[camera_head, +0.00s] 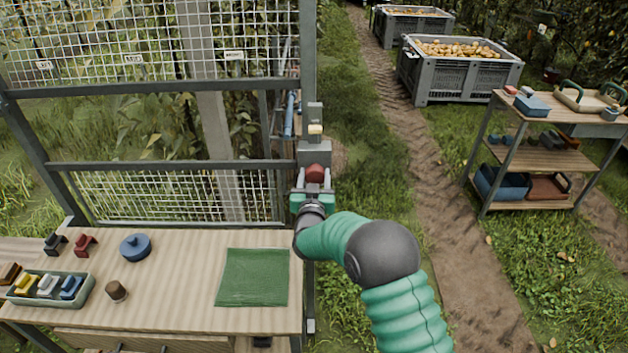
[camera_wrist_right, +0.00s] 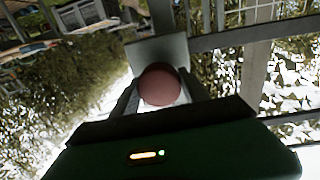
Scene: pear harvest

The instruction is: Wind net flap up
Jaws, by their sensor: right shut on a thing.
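A white net in a grey metal frame stands behind the table. An upper net panel (camera_head: 110,45) and a lower net panel (camera_head: 160,197) show, with an open gap between them. I cannot tell which is the flap. A grey box (camera_head: 313,153) sits on the frame's right post, with a dull red round knob (camera_head: 315,172) at its front. My right gripper (camera_head: 314,185) reaches the knob from the front and is shut on it. In the right wrist view, the knob (camera_wrist_right: 160,84) sits between the two fingers. My left gripper is not in view.
The wooden table (camera_head: 185,260) holds a green cloth (camera_head: 253,277), a blue round lidded thing (camera_head: 135,247), a brown knob (camera_head: 116,291) and a tray of coloured clips (camera_head: 50,303). A shelf cart (camera_head: 535,155) and a pear crate (camera_head: 460,82) stand right, beyond open grass.

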